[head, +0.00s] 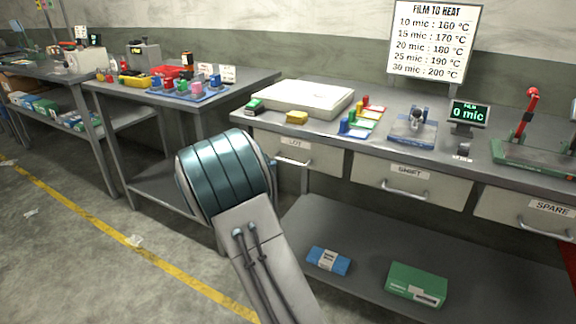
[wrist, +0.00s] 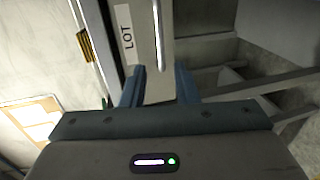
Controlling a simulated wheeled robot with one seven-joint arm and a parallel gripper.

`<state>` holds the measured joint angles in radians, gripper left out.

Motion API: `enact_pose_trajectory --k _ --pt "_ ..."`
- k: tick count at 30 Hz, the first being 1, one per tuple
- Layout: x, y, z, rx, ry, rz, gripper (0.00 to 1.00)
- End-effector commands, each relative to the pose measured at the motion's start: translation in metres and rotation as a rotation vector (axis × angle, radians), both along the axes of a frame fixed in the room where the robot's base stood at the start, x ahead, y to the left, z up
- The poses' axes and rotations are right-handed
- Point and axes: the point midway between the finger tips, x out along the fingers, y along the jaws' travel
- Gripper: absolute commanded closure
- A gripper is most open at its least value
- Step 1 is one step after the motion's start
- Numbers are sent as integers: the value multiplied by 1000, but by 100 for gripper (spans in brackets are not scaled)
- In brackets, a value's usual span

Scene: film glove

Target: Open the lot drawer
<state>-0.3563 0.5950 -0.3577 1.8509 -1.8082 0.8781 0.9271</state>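The lot drawer (head: 311,157) is the leftmost grey drawer under the bench, with a "LOT" label and a bar handle (head: 294,161). The handle lines up with the gap. In the head view my gripper is mostly hidden behind my arm.
The shift drawer (head: 410,184) and spare drawer (head: 528,212) are to the right, apparently shut. A white tray-like box (head: 303,97), a yellow block (head: 297,118) and a green item (head: 254,105) sit on the bench above. A lower shelf (head: 330,222) holds blue and green boxes.

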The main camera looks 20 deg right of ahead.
Motion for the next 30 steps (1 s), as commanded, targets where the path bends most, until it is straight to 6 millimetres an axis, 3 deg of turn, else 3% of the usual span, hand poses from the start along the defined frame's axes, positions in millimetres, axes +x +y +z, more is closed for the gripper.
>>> enact_pose_trajectory --k 9,15,21,30 --pt "40 -55 -15 -1 3 -4 73" --pt "60 -81 -21 0 2 -4 73" --pt "70 -92 -24 1 2 -3 73" --pt "71 -93 -25 1 2 -2 73"
